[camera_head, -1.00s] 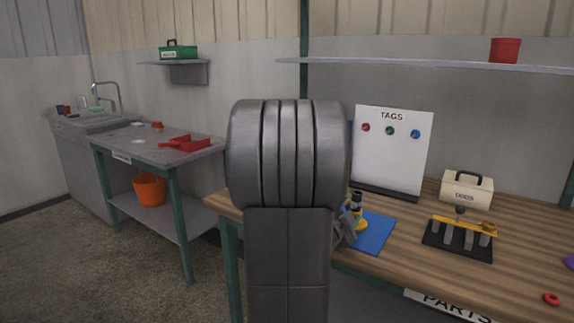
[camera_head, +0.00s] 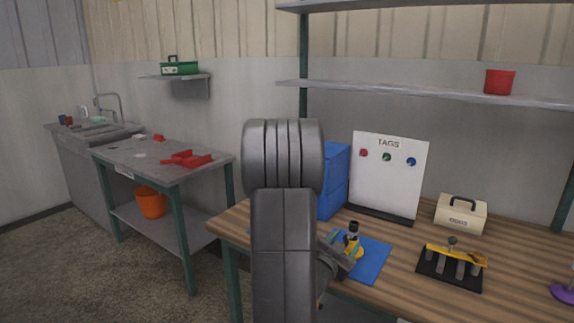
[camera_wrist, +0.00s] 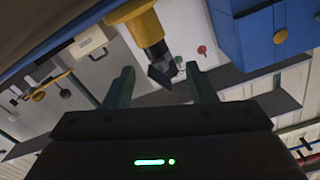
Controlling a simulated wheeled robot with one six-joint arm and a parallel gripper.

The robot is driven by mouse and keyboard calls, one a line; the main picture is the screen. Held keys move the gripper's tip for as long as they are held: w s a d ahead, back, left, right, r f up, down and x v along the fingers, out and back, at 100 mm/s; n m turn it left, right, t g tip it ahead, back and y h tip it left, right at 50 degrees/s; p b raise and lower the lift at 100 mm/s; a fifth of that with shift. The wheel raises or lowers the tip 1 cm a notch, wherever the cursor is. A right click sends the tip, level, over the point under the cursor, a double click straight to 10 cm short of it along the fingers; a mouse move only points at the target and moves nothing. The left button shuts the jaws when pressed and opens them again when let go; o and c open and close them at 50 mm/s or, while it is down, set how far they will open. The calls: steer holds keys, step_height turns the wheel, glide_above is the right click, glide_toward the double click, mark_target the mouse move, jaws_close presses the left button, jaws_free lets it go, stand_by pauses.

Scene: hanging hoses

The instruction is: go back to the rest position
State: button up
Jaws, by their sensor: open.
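My gripper (camera_head: 338,250) is partly hidden behind my arm in the head view, low over the workbench. In the wrist view my gripper (camera_wrist: 160,70) has its two green fingers spread apart with nothing held between them. A yellow thing with a black top (camera_head: 353,243) stands upright on a blue mat (camera_head: 372,262), just right of my gripper. In the wrist view the yellow thing (camera_wrist: 146,28) lies beyond the fingertips, with its black end towards the gap. I cannot tell whether the fingers touch it.
The wooden workbench (camera_head: 400,285) holds a blue drawer box (camera_head: 334,182), a white TAGS board (camera_head: 388,185), a cream case (camera_head: 461,214) and a black tool rack (camera_head: 449,271). A grey table (camera_head: 150,160) stands left.

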steer(key=v, duration=0.7)
steer(key=shift+d, duration=0.1)
